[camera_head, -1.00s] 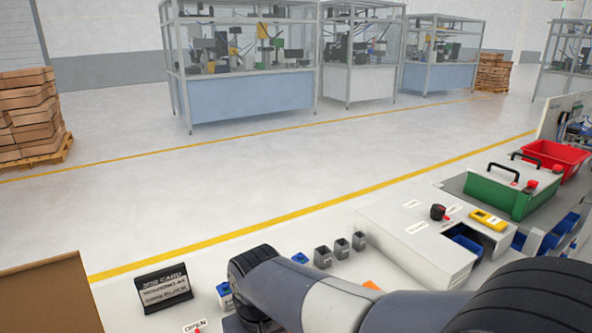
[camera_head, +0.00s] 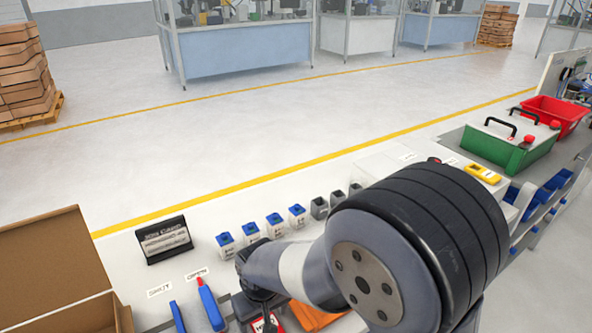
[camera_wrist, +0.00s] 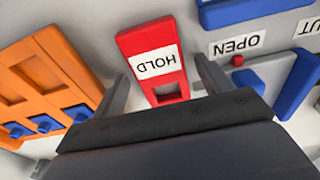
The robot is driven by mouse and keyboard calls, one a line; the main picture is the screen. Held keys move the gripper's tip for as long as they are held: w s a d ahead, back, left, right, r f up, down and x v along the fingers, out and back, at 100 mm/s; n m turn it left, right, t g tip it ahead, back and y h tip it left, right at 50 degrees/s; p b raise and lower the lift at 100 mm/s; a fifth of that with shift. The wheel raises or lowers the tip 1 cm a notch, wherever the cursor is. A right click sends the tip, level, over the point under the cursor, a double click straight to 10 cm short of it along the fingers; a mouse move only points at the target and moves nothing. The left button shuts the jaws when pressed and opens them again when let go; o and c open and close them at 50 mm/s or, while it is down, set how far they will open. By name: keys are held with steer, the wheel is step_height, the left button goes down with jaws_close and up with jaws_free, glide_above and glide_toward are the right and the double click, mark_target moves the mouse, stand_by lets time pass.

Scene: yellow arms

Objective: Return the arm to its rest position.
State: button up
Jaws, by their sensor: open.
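My arm (camera_head: 390,240) reaches over the workbench in the head view, its large dark joint filling the lower right. My gripper (camera_wrist: 163,82) shows in the wrist view with its two dark fingers apart and nothing held. A red tag marked HOLD (camera_wrist: 150,60) lies beyond and between the fingers; whether they touch it I cannot tell. The gripper itself is mostly hidden by my arm in the head view.
Orange frame parts (camera_wrist: 45,80) lie left of the fingers, a blue handle (camera_wrist: 297,85) right.

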steer(key=shift+r, duration=0.15)
steer(key=shift+f, duration=0.2)
steer(key=shift+r, duration=0.1)
steer(key=shift+r, duration=0.1)
step_height(320, 180, up, 11)
step_height(320, 180, down, 11)
steer(key=shift+f, duration=0.2)
stand_by(0.4)
